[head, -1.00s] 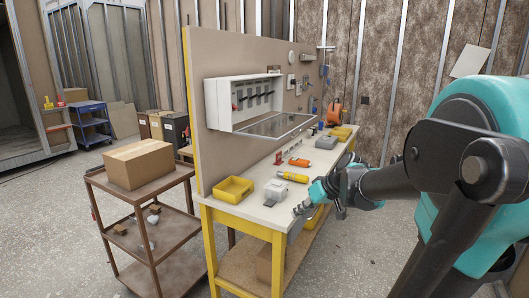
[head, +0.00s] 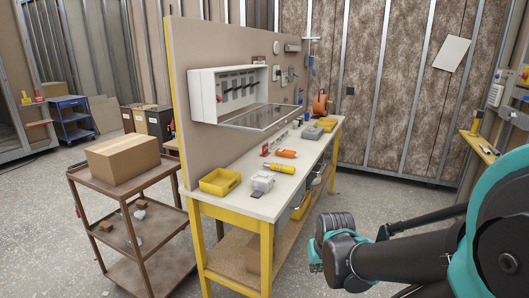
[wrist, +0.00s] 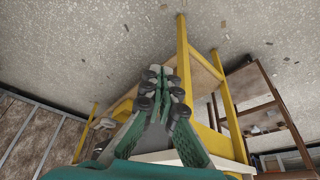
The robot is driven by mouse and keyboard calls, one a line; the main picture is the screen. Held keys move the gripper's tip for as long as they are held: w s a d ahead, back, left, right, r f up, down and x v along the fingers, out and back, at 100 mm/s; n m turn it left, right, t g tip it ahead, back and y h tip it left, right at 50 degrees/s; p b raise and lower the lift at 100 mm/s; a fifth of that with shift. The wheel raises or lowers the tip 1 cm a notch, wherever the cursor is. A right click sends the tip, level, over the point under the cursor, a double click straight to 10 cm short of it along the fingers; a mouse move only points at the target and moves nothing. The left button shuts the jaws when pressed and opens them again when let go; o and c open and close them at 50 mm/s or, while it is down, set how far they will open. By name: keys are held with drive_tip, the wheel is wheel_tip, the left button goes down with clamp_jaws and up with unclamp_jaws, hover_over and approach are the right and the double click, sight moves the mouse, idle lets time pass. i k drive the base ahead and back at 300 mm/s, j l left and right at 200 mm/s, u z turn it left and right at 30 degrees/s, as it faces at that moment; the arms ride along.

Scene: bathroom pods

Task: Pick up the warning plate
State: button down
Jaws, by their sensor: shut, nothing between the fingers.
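I cannot single out a warning plate for certain in either view. A small white-grey device (head: 262,182) lies near the front corner of the workbench top (head: 235,207), with a yellow tool (head: 279,168) and an orange tool (head: 286,154) behind it. My gripper (head: 316,256) is off the bench's right side, over open floor, apart from these items. In the wrist view my gripper (wrist: 160,74) has its green-padded fingers together and empty. The bench's yellow legs (wrist: 183,45) show past them.
A yellow bin (head: 220,182) stands on the bench's left front. A brown cart (head: 120,185) with a cardboard box (head: 123,157) is at the left. A white sheet (head: 452,53) hangs on the back wall. The floor right of the bench is clear.

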sight(266, 152)
drive_tip(key=i+l+z, duration=0.8)
drive_tip(key=i, duration=0.3)
drive_tip(key=i+z, duration=0.4)
drive_tip(key=i, duration=0.3)
drive_tip(key=i+l+u, duration=0.1)
drive_tip(key=i+u, duration=0.3)
drive_tip(key=i+l+u, duration=0.2)
drive_tip(key=i+u, duration=0.25)
drive_tip(key=i+l+u, duration=0.25)
drive_tip(key=u, duration=0.15)
